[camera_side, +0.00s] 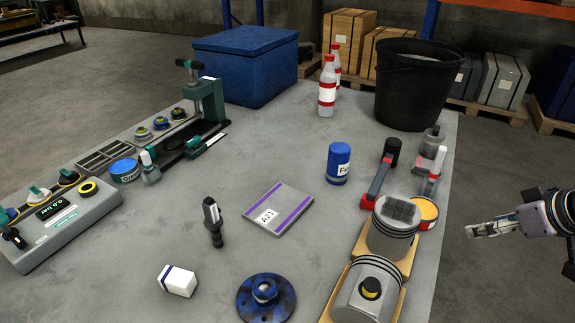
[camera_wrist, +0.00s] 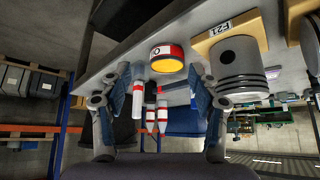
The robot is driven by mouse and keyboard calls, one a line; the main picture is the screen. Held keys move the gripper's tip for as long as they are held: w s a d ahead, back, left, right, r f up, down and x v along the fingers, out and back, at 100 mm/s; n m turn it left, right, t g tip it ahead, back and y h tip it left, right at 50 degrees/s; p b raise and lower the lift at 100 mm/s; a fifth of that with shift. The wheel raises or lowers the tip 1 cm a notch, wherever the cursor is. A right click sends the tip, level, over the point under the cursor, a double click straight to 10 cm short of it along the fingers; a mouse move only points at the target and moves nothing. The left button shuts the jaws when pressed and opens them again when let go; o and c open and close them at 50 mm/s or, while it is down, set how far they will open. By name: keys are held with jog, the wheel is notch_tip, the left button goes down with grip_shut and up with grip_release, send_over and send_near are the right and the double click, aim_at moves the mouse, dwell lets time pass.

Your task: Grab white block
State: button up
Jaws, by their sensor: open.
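The white block (camera_side: 177,280) has a dark blue stripe near one end and lies on the grey table (camera_side: 130,235) at the front left in the side view. It is not visible in the wrist view. My gripper (camera_side: 490,229) is at the right in the side view, beyond the table's right edge and far from the block. In the wrist view my gripper (camera_wrist: 165,105) has its two fingers spread apart, with nothing held between them.
Pistons (camera_side: 390,228) on wooden stands line the table's right edge nearest my gripper. A blue flange (camera_side: 283,305), an injector-like part (camera_side: 213,222) and a flat A21 box (camera_side: 278,208) lie near the block. A grey control box (camera_side: 65,228) stands left.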

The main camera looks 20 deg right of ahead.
jog(key=w+a+r+n+y, duration=0.25)
jog(key=w+a+r, duration=0.35)
jog(key=w+a, duration=0.3)
jog(key=n+g+y, duration=0.3)
jog(key=n+g, duration=0.1)
jog(key=n, duration=0.5)
send_over(176, 276)
jog(key=s+d, duration=0.1)
jog(key=d, duration=0.1)
jog(key=shift+h, duration=0.25)
jog(key=f, duration=1)
jog(key=shift+d, duration=0.2)
jog(key=shift+s+x, duration=0.15)
jog(key=shift+x, duration=1.4)
jog(key=shift+s+x, duration=0.15)
jog(key=shift+x, duration=1.4)
jog(key=shift+f, duration=0.1)
grip_shut()
